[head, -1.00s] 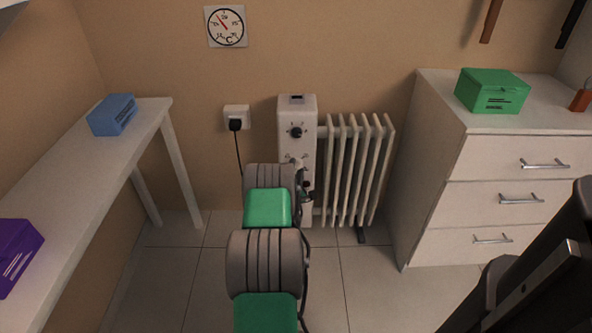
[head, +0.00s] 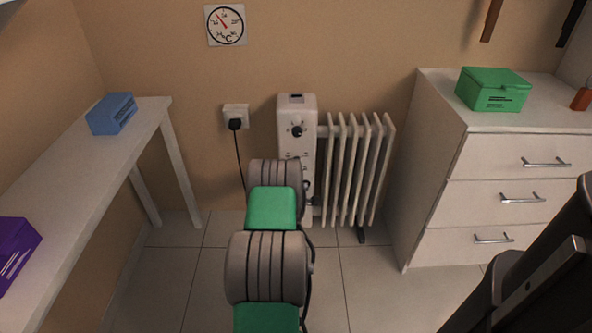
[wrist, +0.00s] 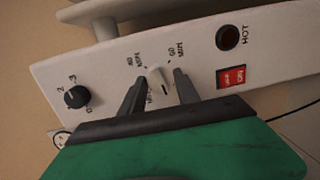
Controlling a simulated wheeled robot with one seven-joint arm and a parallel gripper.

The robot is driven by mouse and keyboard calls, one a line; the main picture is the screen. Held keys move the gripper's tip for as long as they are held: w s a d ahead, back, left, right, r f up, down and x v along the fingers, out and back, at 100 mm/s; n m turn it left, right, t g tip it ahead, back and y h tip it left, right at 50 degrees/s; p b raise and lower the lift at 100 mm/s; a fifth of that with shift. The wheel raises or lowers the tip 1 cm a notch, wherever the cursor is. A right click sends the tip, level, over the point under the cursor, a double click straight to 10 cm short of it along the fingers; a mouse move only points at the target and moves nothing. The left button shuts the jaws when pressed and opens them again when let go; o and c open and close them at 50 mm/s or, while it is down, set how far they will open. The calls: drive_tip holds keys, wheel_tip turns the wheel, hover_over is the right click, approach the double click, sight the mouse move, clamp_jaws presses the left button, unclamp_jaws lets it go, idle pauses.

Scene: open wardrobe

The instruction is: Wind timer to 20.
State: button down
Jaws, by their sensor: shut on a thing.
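The white oil heater (head: 297,112) stands against the wall, with a control panel on its front. In the wrist view its panel (wrist: 195,70) lies tilted, and a small pale timer knob (wrist: 158,80) with printed marks around it sits between my fingers. My gripper (wrist: 158,84) is shut on this knob, one finger on each side. The marks are too blurred to read the setting surely. In the head view my arm hides the knob and most of my gripper.
On the panel are a black numbered dial (wrist: 76,96), a red switch (wrist: 231,77) and a dark round lamp (wrist: 229,37) marked HOT. Heater fins (head: 357,170) stand at right, beside a drawer chest (head: 440,150). A white table (head: 75,170) is at left.

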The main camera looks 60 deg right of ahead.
drive_tip(key=m+b, duration=0.2)
drive_tip(key=m, duration=0.3)
drive_tip(key=m+t+y+b, duration=0.1)
drive_tip(key=m+b, duration=0.2)
drive_tip(key=m, duration=0.2)
drive_tip(key=shift+s+m, duration=0.15)
drive_tip(key=shift+m, duration=0.25)
drive_tip(key=shift+t, duration=0.3)
drive_tip(key=shift+y, duration=0.3)
drive_tip(key=c, duration=0.9)
unclamp_jaws()
drive_tip(key=shift+d+r, duration=0.1)
drive_tip(key=p+v, duration=0.2)
drive_tip(key=v, duration=0.5)
drive_tip(key=shift+s+a, duration=0.15)
drive_tip(key=shift+a, duration=0.25)
